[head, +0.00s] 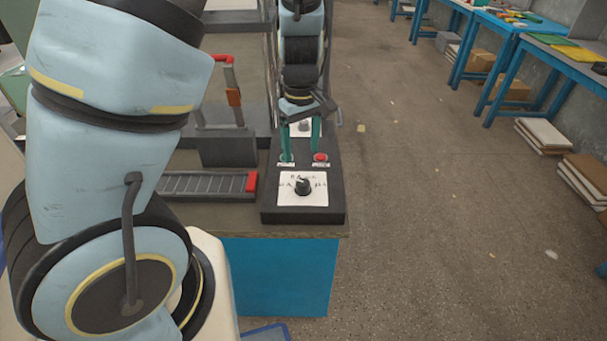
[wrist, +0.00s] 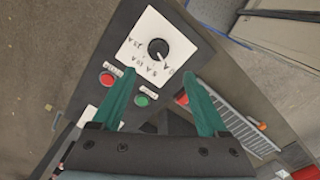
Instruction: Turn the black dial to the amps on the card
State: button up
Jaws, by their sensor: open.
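The black dial (head: 303,186) sits on a white labelled plate (head: 316,200) at the near end of a dark control box (head: 333,216). In the wrist view the dial (wrist: 158,48) is at upper middle, with small marks around its plate (wrist: 146,27). I cannot tell for sure which mark it points to. My gripper (head: 301,146) is open and empty, its green fingers (wrist: 158,80) pointing down above the box, on the far side of the dial and apart from it. No separate card with an amps value can be made out.
A ribbed tray (head: 205,184) and a red-handled lever (head: 233,95) stand to the left.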

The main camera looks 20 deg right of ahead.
aim_at(303, 182)
jog(key=f, duration=1.1)
jog(key=shift+d, duration=0.2)
jog(key=shift+c, duration=0.3)
jog(key=shift+r, duration=0.1)
grip_shut()
